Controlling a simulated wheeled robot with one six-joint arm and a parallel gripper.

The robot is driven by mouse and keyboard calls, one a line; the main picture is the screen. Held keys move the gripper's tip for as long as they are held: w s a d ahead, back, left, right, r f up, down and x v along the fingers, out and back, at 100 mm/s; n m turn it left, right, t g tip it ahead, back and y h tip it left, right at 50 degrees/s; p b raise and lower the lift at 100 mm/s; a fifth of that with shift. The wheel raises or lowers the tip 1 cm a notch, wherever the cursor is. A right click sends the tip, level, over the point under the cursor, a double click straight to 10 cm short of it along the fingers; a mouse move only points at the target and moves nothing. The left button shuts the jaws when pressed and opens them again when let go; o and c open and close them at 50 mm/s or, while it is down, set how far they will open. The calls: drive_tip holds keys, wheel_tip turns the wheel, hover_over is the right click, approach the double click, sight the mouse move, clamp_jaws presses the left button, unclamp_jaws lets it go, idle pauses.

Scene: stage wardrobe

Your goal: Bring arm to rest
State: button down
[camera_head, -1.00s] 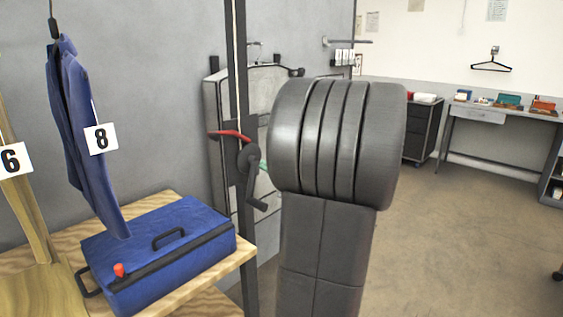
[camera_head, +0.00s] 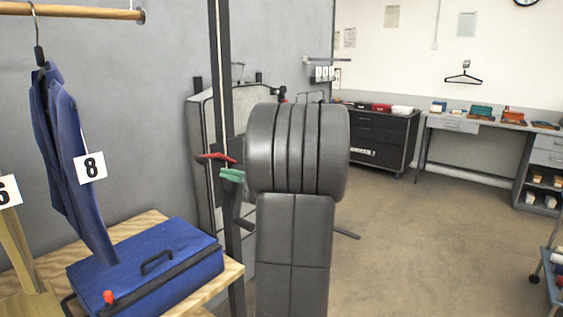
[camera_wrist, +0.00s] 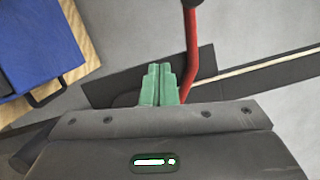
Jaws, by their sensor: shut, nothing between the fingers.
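My gripper's green fingers (camera_head: 232,175) show left of my dark grey arm in the head view, in front of the dark upright post (camera_head: 224,75). In the wrist view my gripper (camera_wrist: 158,72) is shut, its two green fingers together with nothing between them. A red lever (camera_head: 216,158) on the post shows just above the fingers in the head view. In the wrist view the red lever (camera_wrist: 192,50) runs close along the right of the fingers; whether they touch is unclear. My arm hides part of the wall fitting behind it.
A blue case (camera_head: 150,265) lies on a wooden table (camera_head: 232,270) at left, below a hanging blue garment (camera_head: 65,150) tagged 8. A black drawer cabinet (camera_head: 380,138) and grey desk (camera_head: 455,125) stand at the back right. The floor (camera_head: 420,230) at right is largely clear.

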drive_tip(key=v, duration=0.4)
drive_tip(key=shift+w+d+f, duration=0.2)
drive_tip(key=shift+d, duration=0.25)
